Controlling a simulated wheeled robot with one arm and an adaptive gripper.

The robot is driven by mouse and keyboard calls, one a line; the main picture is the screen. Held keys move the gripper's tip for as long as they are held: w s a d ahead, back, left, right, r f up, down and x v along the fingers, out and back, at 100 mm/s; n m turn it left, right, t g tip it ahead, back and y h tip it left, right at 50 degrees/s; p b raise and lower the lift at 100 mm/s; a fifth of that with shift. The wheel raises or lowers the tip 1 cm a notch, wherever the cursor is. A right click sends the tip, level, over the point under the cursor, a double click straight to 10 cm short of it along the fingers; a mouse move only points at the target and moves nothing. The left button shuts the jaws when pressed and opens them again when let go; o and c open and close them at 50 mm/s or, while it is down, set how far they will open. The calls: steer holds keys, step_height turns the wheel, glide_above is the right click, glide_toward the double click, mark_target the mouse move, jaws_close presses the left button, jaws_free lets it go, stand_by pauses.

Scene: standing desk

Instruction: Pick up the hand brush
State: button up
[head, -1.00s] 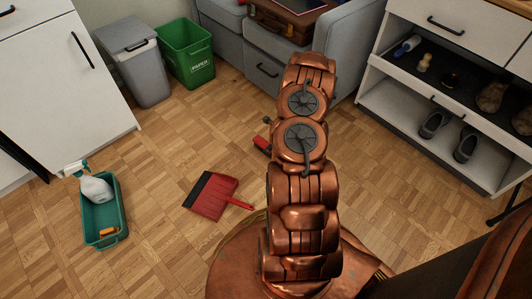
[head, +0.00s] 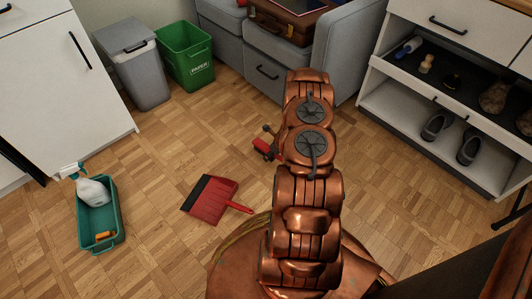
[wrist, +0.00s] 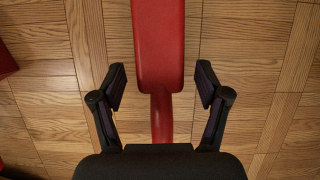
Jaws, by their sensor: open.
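The red hand brush (head: 262,147) lies on the wood floor in the head view, partly hidden behind my arm. In the wrist view its wide red part (wrist: 158,45) is at the top centre and narrows to a handle that runs down between my fingers. My gripper (wrist: 161,88) is open, with one black finger on each side of the brush and a visible gap on both sides. The handle's lower end is hidden behind the gripper's body. In the head view my arm hides most of the gripper.
A red dustpan (head: 211,199) lies left of the brush. A green caddy (head: 99,228) with a spray bottle (head: 91,191) stands further left. Grey (head: 143,77) and green (head: 187,54) bins, a grey sofa (head: 270,68) and a shoe cabinet (head: 400,112) border the floor.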

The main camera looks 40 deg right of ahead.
steer(key=shift+b+x, duration=0.4)
steer(key=shift+x, duration=0.85)
steer(key=shift+c, duration=0.2)
steer(key=c, duration=1.4)
